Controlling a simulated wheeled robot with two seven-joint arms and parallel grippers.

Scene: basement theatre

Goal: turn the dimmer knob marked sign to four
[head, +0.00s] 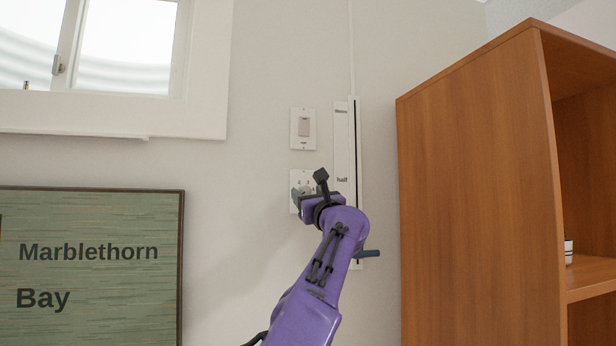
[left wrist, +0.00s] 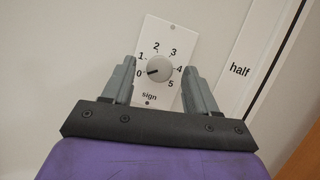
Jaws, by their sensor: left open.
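The dimmer plate marked sign (left wrist: 150,88) is white, with numbers 0 to 5 around a round grey knob (left wrist: 158,67). The dark mark on the knob points to the lower left, at 0. In the head view the plate (head: 294,178) is on the wall, its lower part and the knob mostly hidden by my gripper. My left gripper (left wrist: 161,68) is open, its two grey fingers on either side of the knob in the picture, with a gap on each side. I cannot tell how far the tips are from the plate. It also shows in the head view (head: 303,197).
A wooden shelf (head: 475,190) stands at the right. A framed sign (head: 90,275) and a window (head: 125,50) are left.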

